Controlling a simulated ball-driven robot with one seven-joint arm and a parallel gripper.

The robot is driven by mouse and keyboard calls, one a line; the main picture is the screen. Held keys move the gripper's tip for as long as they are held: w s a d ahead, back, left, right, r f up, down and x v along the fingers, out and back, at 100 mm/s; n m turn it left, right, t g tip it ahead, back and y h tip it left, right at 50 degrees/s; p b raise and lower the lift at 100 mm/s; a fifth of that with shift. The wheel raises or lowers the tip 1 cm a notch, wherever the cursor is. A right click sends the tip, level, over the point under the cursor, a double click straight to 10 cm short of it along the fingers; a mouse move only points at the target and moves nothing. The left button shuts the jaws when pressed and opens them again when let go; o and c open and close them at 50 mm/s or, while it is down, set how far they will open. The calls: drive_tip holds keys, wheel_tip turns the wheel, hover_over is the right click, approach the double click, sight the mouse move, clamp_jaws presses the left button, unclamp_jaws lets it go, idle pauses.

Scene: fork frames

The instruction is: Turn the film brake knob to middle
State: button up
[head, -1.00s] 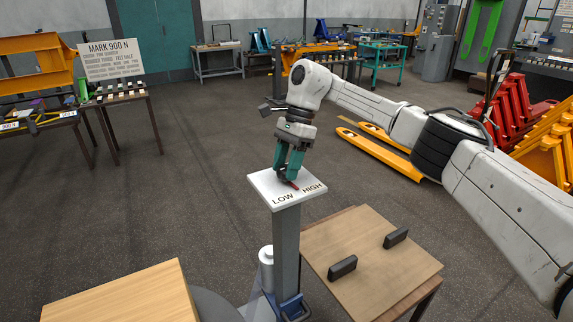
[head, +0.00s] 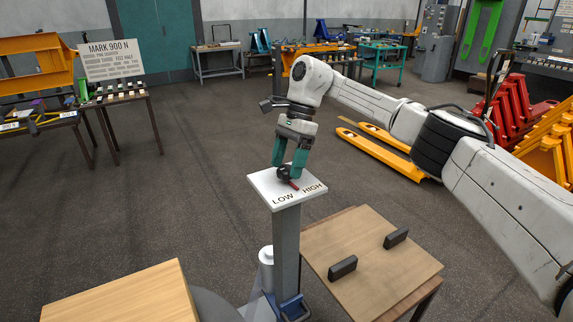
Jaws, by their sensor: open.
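The film brake knob (head: 284,173) is a dark round knob with a red pointer (head: 294,185) on a white plate. The plate (head: 262,183) reads LOW on its left and HIGH on its right, and tops a grey post. The red pointer points toward the front, roughly between the two words. My gripper (head: 288,165) is above the plate with its green fingers apart, one on each side of the knob. I cannot tell whether the fingers touch the knob.
A wooden board (head: 370,262) with two dark blocks stands right of the post. A light wooden surface (head: 120,298) is at the front left. A sign reading MARK 900 N (head: 111,60) stands at the left. A yellow pallet jack (head: 376,153) is behind my arm.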

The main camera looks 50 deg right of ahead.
drive_tip(key=v, duration=1)
drive_tip(key=shift+a, duration=0.1)
